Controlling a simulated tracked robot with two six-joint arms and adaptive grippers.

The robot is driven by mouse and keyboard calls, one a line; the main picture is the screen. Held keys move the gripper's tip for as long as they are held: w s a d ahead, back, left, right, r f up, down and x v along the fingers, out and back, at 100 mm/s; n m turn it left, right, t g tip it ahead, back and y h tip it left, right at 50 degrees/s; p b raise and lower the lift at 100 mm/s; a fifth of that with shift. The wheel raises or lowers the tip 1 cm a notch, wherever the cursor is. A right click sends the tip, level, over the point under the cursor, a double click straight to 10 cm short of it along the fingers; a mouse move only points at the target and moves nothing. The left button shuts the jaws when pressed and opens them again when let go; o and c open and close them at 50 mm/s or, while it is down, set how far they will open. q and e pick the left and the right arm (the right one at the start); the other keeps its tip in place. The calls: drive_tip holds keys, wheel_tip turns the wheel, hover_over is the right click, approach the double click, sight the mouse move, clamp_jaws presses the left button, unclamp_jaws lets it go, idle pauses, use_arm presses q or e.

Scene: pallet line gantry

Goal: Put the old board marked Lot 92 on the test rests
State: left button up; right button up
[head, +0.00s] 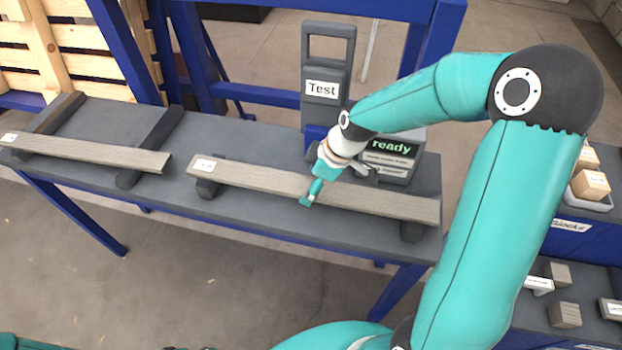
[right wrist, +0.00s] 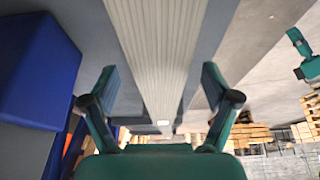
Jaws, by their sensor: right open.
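Two long grey weathered boards lie on the bench. The left board (head: 95,151) spans two dark bars, left bar (head: 55,114) and right bar (head: 152,147). The other board (head: 250,177) lies across low dark supports, one (head: 207,188) near its left end and one (head: 411,232) near its right end. Each has a white label at its left end, too small to read. My right gripper (head: 312,186) is open at the middle of the right board. In the right wrist view this board (right wrist: 160,60) runs between the spread fingers, with no clear grip. My left gripper is not seen.
A dark grey panel marked Test (head: 322,89) stands behind the right board. A device with a "ready" screen (head: 390,150) is behind the gripper. Blue frame posts (head: 122,50) rise at the back. Blocks (head: 590,184) lie at far right. Bench between the boards is bare.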

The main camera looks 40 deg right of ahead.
drive_tip(key=v, duration=1.2)
